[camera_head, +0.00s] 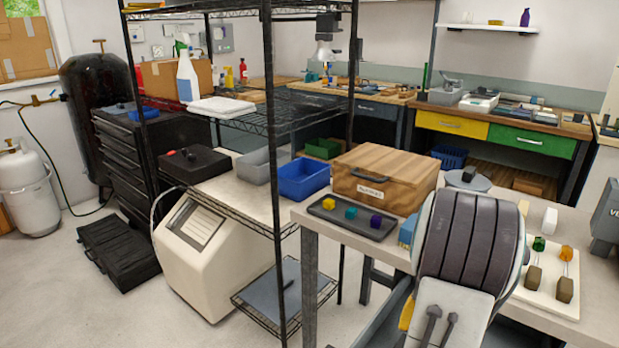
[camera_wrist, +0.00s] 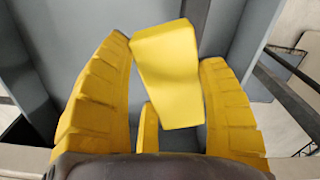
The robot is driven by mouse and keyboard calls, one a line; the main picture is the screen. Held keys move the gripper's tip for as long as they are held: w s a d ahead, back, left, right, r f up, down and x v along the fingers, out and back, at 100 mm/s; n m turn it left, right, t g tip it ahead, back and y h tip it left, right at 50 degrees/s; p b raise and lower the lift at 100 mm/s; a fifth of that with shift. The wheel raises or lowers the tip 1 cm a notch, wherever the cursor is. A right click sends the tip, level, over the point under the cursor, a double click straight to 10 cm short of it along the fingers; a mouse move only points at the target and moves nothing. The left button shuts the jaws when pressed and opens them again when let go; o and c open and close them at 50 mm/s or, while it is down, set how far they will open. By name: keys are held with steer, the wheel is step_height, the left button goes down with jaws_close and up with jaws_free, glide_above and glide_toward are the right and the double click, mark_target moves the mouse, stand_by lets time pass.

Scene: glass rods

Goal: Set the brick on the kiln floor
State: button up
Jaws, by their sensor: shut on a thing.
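My gripper (camera_wrist: 165,50) is shut on a yellow brick (camera_wrist: 168,80) in the wrist view. The brick stands tilted between the two ribbed yellow fingers, its far end sticking out past their tips. In the head view my arm covers most of the gripper, with only a sliver of yellow showing at its left, and the brick cannot be made out. I cannot identify the kiln floor for sure in either view. Grey flat panels lie beyond the brick in the wrist view.
A worktable (camera_head: 309,215) holds a wooden box (camera_head: 368,190), a dark tray (camera_head: 330,217) with small coloured cubes, and a white board (camera_head: 548,305) with glass rods. A black wire shelf (camera_head: 262,117) and a beige cabinet (camera_head: 190,265) stand left.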

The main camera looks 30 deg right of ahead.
steer(key=w+a+f+n, duration=0.1)
steer(key=w+a+n, duration=0.2)
steer(key=w+a, duration=0.45)
steer(key=w+a+n, duration=0.3)
steer(key=w+a, duration=0.2)
steer(key=w, duration=0.6)
steer(key=w+a+f+n, duration=0.15)
steer(key=w+a, duration=0.25)
steer(key=a, duration=0.6)
steer(key=w+a+f+n, duration=0.1)
steer(key=w+a+n, duration=0.3)
steer(key=a, duration=0.5)
step_height(320, 180, up, 7)
steer(key=s+m+p, duration=0.1)
steer(key=p, duration=1.3)
steer(key=shift+d, duration=0.15)
steer(key=shift+s+r+p, duration=0.15)
steer(key=shift+p, duration=0.45)
